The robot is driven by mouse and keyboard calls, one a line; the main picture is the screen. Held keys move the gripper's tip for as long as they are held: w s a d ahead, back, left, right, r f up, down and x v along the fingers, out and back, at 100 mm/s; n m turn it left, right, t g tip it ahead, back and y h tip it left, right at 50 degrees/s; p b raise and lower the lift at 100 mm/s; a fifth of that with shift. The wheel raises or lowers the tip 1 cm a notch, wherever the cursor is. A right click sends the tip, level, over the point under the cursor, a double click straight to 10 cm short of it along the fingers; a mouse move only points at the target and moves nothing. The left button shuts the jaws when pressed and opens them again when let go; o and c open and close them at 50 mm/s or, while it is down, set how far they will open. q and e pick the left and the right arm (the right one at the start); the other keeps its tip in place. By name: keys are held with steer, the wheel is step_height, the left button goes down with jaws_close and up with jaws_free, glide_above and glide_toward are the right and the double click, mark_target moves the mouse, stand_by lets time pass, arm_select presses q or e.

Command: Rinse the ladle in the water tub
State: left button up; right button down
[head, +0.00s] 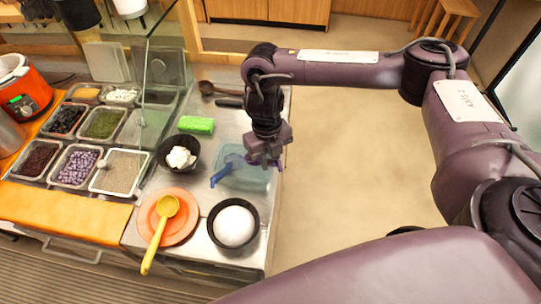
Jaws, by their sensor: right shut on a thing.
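The water tub (256,184) is a pale teal, see-through container near the right edge of the metal counter. My right gripper (264,164) points down over the tub's far right part and is shut on a blue ladle (221,175). The ladle reaches left from the gripper across the tub to its left rim. I cannot tell how much of it is in the water. A yellow ladle (158,230) lies on an orange-red plate (184,232), its handle toward the front. My left gripper is not in view.
A black bowl with white pieces (180,157), a green block (196,125) and a black bowl with a white mound (234,225) stand close around the tub. Topping trays (77,166) fill the left, beside a glass pane. Open floor lies right of the counter.

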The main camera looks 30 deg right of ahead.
step_height(320, 180, down, 3)
steer(key=shift+w+r+b, duration=0.1)
steer(key=shift+b, duration=0.75)
steer(key=f+b, duration=0.1)
steer(key=b, duration=0.1)
steer(key=s+f+t+b, duration=0.1)
steer(key=b, duration=0.1)
steer(key=f+t+b, duration=0.1)
steer(key=b, duration=0.1)
steer(key=shift+s+d+f, duration=0.1)
steer(key=shift+s+f, duration=0.05)
steer(key=shift+s, duration=0.25)
